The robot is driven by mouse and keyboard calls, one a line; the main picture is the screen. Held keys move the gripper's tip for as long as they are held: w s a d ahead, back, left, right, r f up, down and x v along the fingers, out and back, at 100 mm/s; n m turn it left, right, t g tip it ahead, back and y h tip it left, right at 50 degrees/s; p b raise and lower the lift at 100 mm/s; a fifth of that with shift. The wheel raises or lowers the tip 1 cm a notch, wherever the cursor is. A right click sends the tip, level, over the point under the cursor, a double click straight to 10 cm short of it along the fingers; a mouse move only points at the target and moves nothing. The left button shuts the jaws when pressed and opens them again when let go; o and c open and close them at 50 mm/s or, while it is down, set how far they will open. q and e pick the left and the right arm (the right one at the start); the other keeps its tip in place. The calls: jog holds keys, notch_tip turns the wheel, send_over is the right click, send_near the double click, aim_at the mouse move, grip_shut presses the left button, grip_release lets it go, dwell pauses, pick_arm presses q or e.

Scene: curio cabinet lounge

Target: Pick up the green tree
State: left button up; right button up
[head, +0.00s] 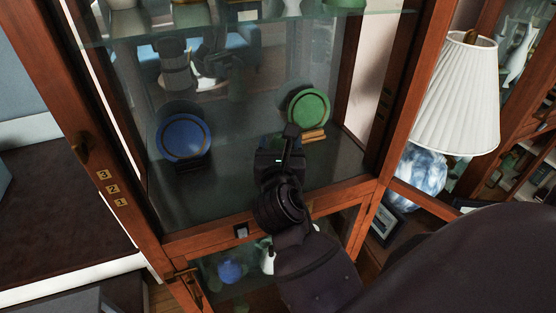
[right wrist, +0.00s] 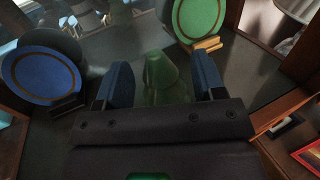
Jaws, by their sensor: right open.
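The green tree (right wrist: 161,74) is a small, cone-shaped green piece on the cabinet shelf, seen in the right wrist view. It shows between the two blue fingers of my right gripper (right wrist: 162,84). The fingers are open, with a gap on each side of the tree, and I see no contact. The tree's lower part is hidden by the gripper body. In the head view my right gripper (head: 280,142) reaches into the cabinet and hides the tree. My left gripper is not in view.
A blue plate (head: 183,138) stands on the shelf to the left, and a green plate (head: 309,108) on a wooden stand to the right. A wooden front rail (head: 210,237) and right post (head: 411,95) frame the opening. A glass shelf is above. A white-shaded lamp (head: 458,95) stands outside.

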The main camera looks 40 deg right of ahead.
jog(key=shift+a+x, duration=0.25)
jog(key=shift+x, duration=2.35)
jog(key=shift+w+f, duration=0.1)
jog(key=shift+w, duration=0.1)
grip_shut()
